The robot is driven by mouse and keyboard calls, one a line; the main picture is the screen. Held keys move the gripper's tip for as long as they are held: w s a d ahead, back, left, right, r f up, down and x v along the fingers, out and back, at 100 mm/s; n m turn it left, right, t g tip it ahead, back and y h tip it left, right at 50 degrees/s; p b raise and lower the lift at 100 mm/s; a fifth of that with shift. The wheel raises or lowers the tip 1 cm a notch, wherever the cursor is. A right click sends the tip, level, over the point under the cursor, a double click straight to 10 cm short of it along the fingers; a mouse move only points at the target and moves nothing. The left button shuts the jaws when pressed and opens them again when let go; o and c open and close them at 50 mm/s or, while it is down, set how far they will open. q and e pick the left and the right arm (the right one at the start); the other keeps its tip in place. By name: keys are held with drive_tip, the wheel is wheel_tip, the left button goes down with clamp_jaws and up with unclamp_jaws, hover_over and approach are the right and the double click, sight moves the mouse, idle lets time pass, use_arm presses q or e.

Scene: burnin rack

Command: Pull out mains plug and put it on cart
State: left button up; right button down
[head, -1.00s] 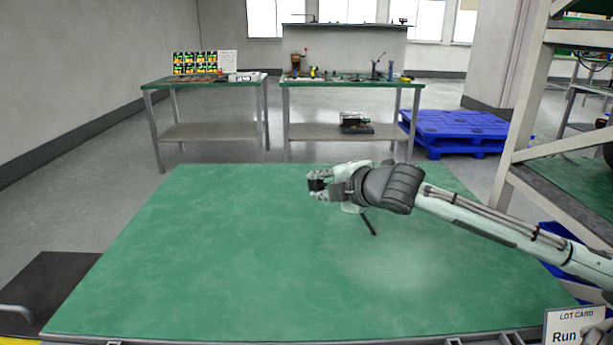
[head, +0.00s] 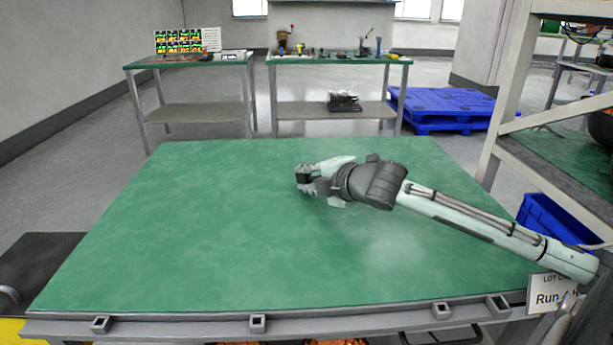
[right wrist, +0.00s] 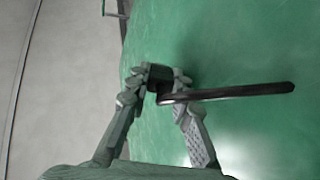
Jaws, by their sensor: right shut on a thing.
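My right gripper (head: 304,180) is over the green cart top (head: 180,225), left of its own arm in the head view. It is shut on the black mains plug, which shows as a small dark block (head: 302,178) at the fingertips. In the right wrist view the plug (right wrist: 159,73) sits between the two fingertips (right wrist: 160,80). A short black lead runs from it to the right, over the green surface. I cannot tell whether the plug or lead touches the top. My left gripper is not in view.
The green top is otherwise bare. A rack (head: 507,110) stands at the right, with a blue bin (head: 555,222) and a lot card (head: 552,293) near it. Two benches (head: 340,60) with small items and a blue pallet (head: 440,108) stand behind.

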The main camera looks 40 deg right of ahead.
drive_tip(key=shift+f, duration=0.15)
drive_tip(key=c, duration=1.3)
unclamp_jaws()
drive_tip(key=shift+s, duration=0.1)
drive_tip(key=shift+s, duration=0.55)
drive_tip(key=v, duration=1.1)
drive_tip(key=shift+w+r, duration=0.15)
drive_tip(key=shift+r, duration=0.1)
